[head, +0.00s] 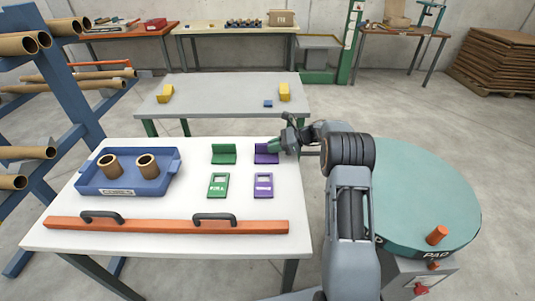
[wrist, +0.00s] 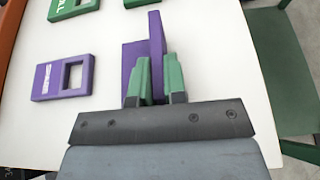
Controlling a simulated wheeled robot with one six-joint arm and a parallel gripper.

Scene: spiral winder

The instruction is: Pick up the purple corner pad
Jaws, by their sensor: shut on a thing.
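The purple corner pad (head: 264,156) is L-shaped and stands on the white table (head: 130,226), near its right back edge. It also shows in the wrist view (wrist: 157,50), with its upright wall between the two green fingers. My gripper (head: 277,149) reaches it from the right and is shut on that wall. In the wrist view the gripper (wrist: 159,80) covers the near end of the pad. The pad appears to be at table height; I cannot tell whether it touches the table.
A green corner pad (head: 223,154) stands just left. Green (head: 218,186) and purple (head: 263,185) cards with openings lie in front. A blue tray (head: 128,178) holds two brown tubes. An orange bar (head: 165,225) with black handles lies along the front. A round green turntable (head: 425,195) is at right.

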